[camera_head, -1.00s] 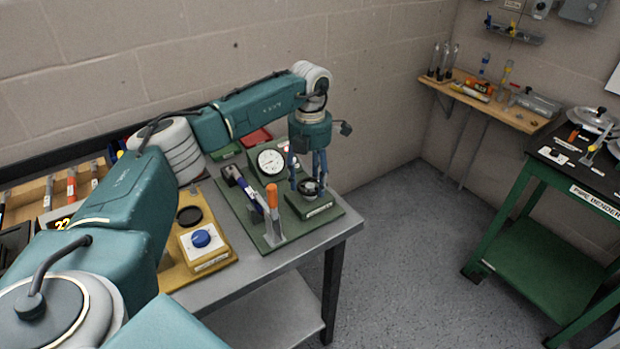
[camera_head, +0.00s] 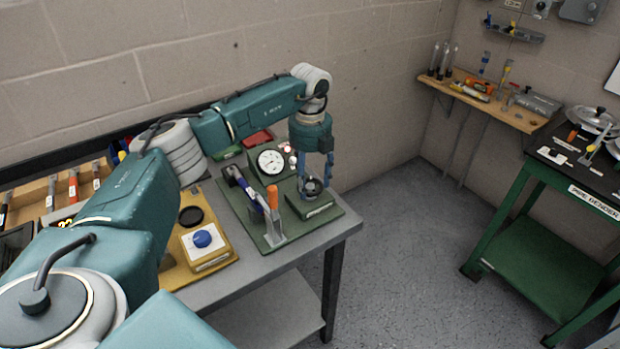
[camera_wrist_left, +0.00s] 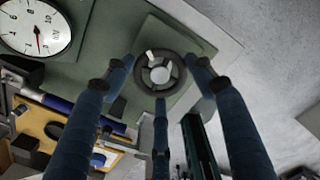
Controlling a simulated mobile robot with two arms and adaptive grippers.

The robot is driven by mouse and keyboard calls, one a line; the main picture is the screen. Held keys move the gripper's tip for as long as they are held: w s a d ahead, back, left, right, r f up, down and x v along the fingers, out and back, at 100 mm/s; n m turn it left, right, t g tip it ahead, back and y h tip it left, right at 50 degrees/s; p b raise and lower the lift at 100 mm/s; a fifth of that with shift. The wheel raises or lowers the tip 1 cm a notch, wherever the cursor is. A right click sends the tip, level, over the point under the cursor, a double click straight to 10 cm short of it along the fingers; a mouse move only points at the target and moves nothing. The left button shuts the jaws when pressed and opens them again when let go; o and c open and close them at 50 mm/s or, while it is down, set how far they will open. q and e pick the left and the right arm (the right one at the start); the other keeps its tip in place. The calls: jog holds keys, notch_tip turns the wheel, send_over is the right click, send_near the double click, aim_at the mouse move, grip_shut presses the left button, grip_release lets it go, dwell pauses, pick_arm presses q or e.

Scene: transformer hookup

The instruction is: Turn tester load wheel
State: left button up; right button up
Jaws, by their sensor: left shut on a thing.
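The tester is a green base plate (camera_head: 252,222) on the metal bench, with a white round dial gauge (camera_head: 271,161). Its load wheel (camera_head: 312,187) is a small dark ring with spokes at the right end of the plate. In the left wrist view the wheel (camera_wrist_left: 160,75) sits in the upper middle, and the gauge (camera_wrist_left: 34,27) is at the upper left with a red needle. My left gripper (camera_head: 314,182) points straight down over the wheel. My right gripper is out of view.
An orange-handled lever (camera_head: 272,205) stands on the plate left of the wheel. A yellow unit with a blue knob (camera_head: 202,238) is further left. A green pipe bender cart (camera_head: 540,235) stands at the right. The floor between is clear.

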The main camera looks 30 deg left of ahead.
aim_at(310, 185)
pick_arm(q)
jog(key=n+p, duration=0.1)
jog(key=n, duration=0.5)
jog(key=shift+r, duration=0.1)
jog(key=shift+n, duration=0.3)
dwell(0.3)
jog(key=o, duration=1.2)
jog(key=shift+c, duration=0.2)
jog(key=shift+r, duration=0.1)
notch_tip(310, 185, up, 12)
